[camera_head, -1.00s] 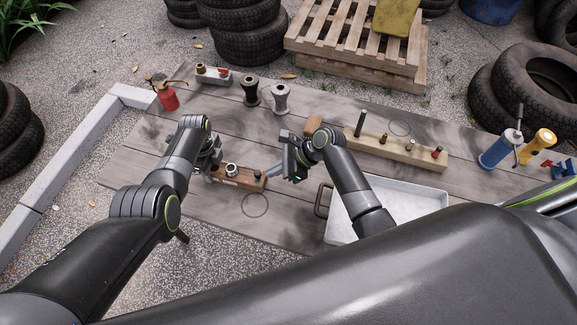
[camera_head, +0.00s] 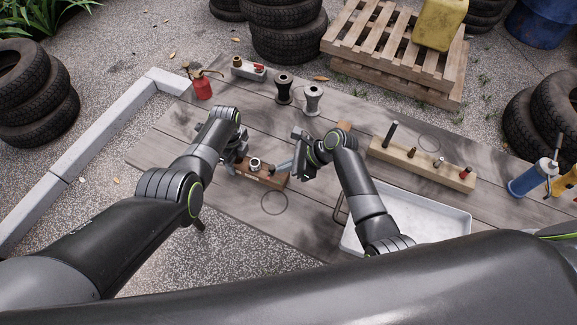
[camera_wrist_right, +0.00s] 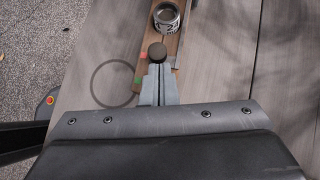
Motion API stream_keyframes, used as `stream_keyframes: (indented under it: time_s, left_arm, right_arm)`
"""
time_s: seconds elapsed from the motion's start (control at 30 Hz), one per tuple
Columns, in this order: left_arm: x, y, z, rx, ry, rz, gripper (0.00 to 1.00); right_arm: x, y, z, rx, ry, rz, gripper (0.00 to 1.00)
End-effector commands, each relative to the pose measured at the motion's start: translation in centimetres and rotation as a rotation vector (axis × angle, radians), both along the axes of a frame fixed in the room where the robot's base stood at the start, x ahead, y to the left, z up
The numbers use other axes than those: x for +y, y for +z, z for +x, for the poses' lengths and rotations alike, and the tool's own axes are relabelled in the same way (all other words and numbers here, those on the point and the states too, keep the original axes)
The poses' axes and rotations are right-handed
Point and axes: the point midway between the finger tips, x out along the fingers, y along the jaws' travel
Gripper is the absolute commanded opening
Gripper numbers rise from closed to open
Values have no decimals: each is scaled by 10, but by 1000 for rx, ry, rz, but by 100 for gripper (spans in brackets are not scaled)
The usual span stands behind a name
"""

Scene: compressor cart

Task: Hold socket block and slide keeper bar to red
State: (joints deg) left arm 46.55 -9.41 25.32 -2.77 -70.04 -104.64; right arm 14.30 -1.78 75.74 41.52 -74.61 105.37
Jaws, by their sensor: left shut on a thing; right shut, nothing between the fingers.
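The brown wooden socket block (camera_head: 262,177) lies on the table in the head view, with a metal socket ring (camera_head: 255,164) on top. It also shows in the right wrist view (camera_wrist_right: 147,40), with the ring (camera_wrist_right: 167,16) and a dark round knob (camera_wrist_right: 157,52), which looks like the keeper bar's; the bar is not clear. My left gripper (camera_head: 236,162) is shut on the block's left end. My right gripper (camera_wrist_right: 158,68) is shut and empty, its tips at the knob's near side; contact is unclear.
A grey tray (camera_head: 458,222) lies right of my right arm. A wooden rack with pegs (camera_head: 410,165) stands behind it. Bare table surrounds a drawn circle (camera_head: 274,203).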

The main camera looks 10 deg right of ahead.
Motion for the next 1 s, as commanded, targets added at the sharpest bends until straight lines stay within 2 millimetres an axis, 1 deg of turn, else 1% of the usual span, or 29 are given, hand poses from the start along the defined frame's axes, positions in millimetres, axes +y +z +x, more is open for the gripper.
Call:
stream_keyframes:
  time_s: [0.03,0.1,0.2,0.27,0.4,0.5,0.73,0.9,1.0]
  left_arm:
    - [-4,0,-2,2,-2,-6,21]
    - [-4,0,-2,3,-2,-6,21]
    - [-5,0,-2,3,-2,-7,21]
    - [-5,0,-2,3,-2,-7,21]
    - [-4,-1,-2,4,-1,-6,21]
    - [-3,-1,-2,3,-1,-5,21]
    - [-3,-1,-1,3,-1,-4,21]
    - [-2,0,-1,2,-1,-3,21]
    - [-2,0,-1,2,-1,-3,21]
  right_arm:
    - [2,1,0,-1,1,5,0]
    - [1,1,0,0,0,5,0]
    - [-5,1,-2,-1,-1,5,0]
    - [-14,0,-4,-1,-1,2,0]
    - [-42,-1,-13,1,-1,-4,0]
    - [-54,16,-16,-5,0,-2,0]
    - [-87,50,-27,-2,1,-4,0]
    - [-101,65,-31,-1,0,-2,0]
    - [-104,69,-33,1,1,-1,0]
